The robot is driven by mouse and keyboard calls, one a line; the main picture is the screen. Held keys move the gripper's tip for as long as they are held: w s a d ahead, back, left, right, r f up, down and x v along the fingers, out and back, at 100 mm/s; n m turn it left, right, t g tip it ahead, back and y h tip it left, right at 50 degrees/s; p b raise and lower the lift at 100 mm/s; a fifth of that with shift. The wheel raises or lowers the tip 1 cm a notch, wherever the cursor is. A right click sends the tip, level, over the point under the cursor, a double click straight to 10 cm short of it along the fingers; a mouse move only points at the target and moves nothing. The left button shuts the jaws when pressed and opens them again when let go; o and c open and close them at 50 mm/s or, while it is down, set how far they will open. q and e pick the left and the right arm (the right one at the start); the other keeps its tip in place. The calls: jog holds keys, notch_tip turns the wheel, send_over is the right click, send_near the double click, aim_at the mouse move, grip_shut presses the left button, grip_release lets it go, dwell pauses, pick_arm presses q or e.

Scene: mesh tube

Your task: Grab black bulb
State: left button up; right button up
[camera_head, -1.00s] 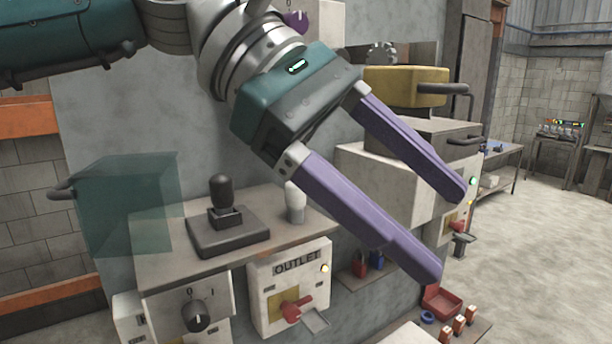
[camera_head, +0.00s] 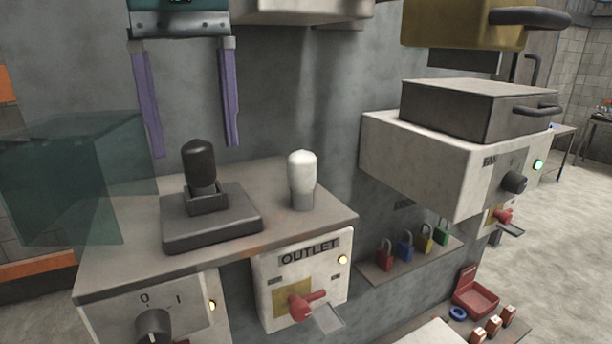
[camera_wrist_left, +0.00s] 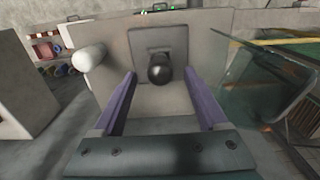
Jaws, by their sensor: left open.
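The black bulb (camera_head: 199,163) stands upright in a dark square socket base (camera_head: 213,233) on the grey bench top. My left gripper (camera_head: 194,150) is open, with its purple fingers pointing down above and behind the bulb in the head view. In the left wrist view the black bulb (camera_wrist_left: 160,70) shows end-on, between and a little beyond the fingertips of my left gripper (camera_wrist_left: 163,72). The fingers do not appear to touch it. My right gripper is not in view.
A white bulb (camera_head: 302,178) stands right of the base. A see-through teal box (camera_head: 75,180) is at the left end of the bench. The outlet panel (camera_head: 305,280) is on the front. A white housing with a grey box (camera_head: 470,115) juts out at right.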

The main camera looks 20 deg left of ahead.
aim_at(196, 138)
pick_arm(q)
notch_tip(196, 138, down, 4)
jog(key=shift+r+b, duration=0.2)
jog(key=shift+b, duration=0.65)
jog(key=shift+r, duration=0.1)
grip_shut()
